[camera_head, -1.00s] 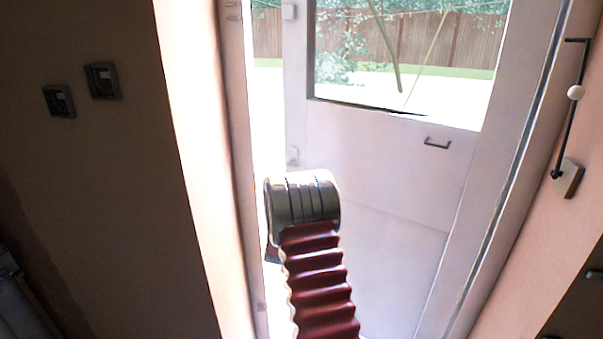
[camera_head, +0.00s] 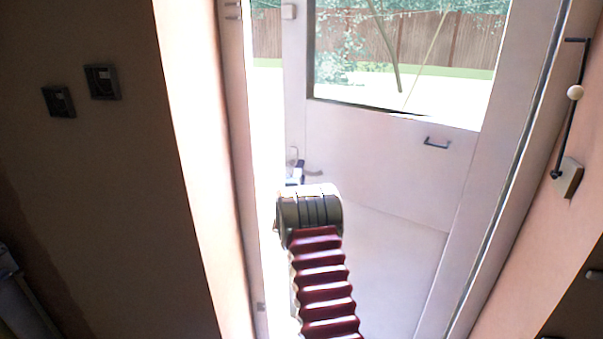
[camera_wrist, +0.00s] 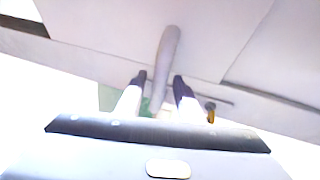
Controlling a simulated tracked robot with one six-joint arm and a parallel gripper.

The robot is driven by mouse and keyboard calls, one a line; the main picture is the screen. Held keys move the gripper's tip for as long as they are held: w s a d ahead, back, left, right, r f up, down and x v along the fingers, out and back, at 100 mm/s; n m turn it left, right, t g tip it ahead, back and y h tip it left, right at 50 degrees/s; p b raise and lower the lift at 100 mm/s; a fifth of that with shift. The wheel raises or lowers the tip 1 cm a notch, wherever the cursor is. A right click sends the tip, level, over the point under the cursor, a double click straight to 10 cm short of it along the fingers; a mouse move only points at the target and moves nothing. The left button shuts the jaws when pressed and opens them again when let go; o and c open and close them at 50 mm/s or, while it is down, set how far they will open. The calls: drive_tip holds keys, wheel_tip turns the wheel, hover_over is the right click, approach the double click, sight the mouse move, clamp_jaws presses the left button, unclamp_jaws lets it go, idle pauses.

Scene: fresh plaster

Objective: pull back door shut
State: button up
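The back door (camera_head: 380,150) is pale, with a window in its upper part, and stands open. A bright gap shows between its left edge and the frame. A small dark handle (camera_head: 437,143) sits below the window. In the head view my gripper (camera_head: 298,168) is partly hidden behind my arm, close to the door's left edge. In the wrist view my gripper (camera_wrist: 161,80) has its two dark-tipped fingers apart. A pale bar (camera_wrist: 168,52) on the door runs between and beyond them. Whether the fingers touch it I cannot tell.
The door frame (camera_head: 243,160) stands close to the left of my arm. A dark wall with two switches (camera_head: 102,81) is further left. A fence (camera_head: 430,40) and greenery show outside.

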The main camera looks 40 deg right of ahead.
drive_tip(key=shift+c, duration=0.2)
clamp_jaws()
idle(0.4)
